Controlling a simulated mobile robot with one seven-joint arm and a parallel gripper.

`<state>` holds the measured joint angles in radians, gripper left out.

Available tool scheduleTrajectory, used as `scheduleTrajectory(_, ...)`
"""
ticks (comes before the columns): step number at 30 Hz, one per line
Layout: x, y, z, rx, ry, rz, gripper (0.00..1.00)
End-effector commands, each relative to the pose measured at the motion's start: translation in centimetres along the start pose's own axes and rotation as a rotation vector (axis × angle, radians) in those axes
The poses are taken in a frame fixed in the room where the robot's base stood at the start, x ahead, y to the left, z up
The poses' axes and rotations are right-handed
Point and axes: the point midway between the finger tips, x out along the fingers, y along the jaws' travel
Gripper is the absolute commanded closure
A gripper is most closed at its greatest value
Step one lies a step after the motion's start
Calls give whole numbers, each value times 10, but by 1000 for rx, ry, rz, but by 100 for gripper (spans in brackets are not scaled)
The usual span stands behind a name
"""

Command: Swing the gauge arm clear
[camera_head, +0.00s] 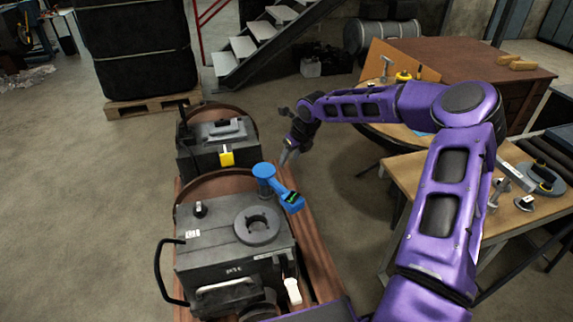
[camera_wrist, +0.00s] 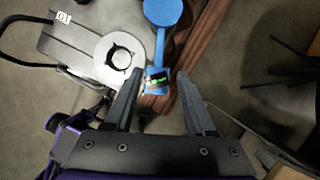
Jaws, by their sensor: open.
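The gauge arm (camera_head: 280,189) is blue, with a round pivot end and a small end block with a green display. It extends to the lower right over the edge of the diesel unit, beside a grey ring (camera_head: 257,226) on its top. In the wrist view the gauge arm (camera_wrist: 162,50) runs down from its round end, and its display block lies between the open fingers of my gripper (camera_wrist: 157,88). My gripper (camera_head: 287,157) shows in the head view above and right of the gauge arm. I cannot tell whether the fingers touch it.
The grey front block (camera_head: 215,262) has a black handle (camera_head: 160,270) at left. A wooden table (camera_head: 520,222) with tools is at right. The floor at left is clear.

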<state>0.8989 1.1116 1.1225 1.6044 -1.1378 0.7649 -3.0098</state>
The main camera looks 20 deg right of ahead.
Motion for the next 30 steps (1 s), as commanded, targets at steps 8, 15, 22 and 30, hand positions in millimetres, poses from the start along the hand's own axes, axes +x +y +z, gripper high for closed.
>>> scheduleTrajectory(8,-8,0,0,0,0,0,45)
scheduleTrajectory(15,-4,4,-1,12,10,0,66)
scheduleTrajectory(22,45,37,-16,250,148,-46,100)
scheduleTrajectory(30,89,71,-28,717,259,-266,100)
